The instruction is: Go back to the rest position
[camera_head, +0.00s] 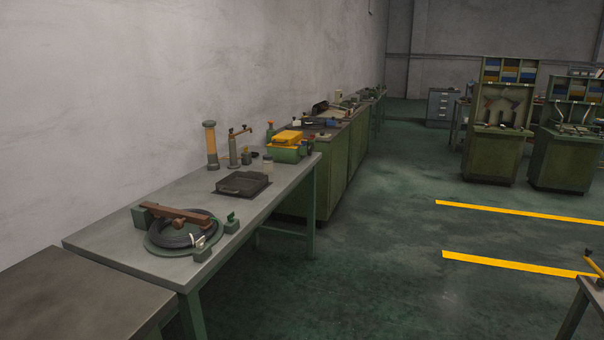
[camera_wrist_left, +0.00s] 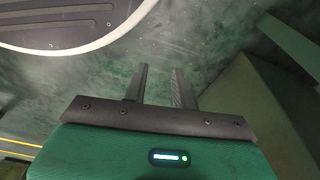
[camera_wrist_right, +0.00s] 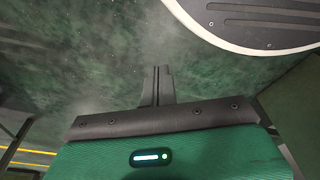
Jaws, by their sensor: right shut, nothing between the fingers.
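My left gripper (camera_wrist_left: 160,85) shows in the left wrist view. Its two dark fingers stand apart with bare green floor between them, so it is open and empty. My right gripper (camera_wrist_right: 159,75) shows in the right wrist view. Its two fingers are pressed together with nothing between them. Both grippers point down over the green floor. Neither gripper shows in the head view.
A grey workbench (camera_head: 110,238) along the left wall bears a coil of black cable (camera_head: 185,232), a dark tray (camera_head: 242,184) and a yellow-topped box (camera_head: 287,138). Green cabinets (camera_head: 494,155) stand at the back right. The floor (camera_head: 375,240) between is clear, with yellow lines (camera_head: 520,264).

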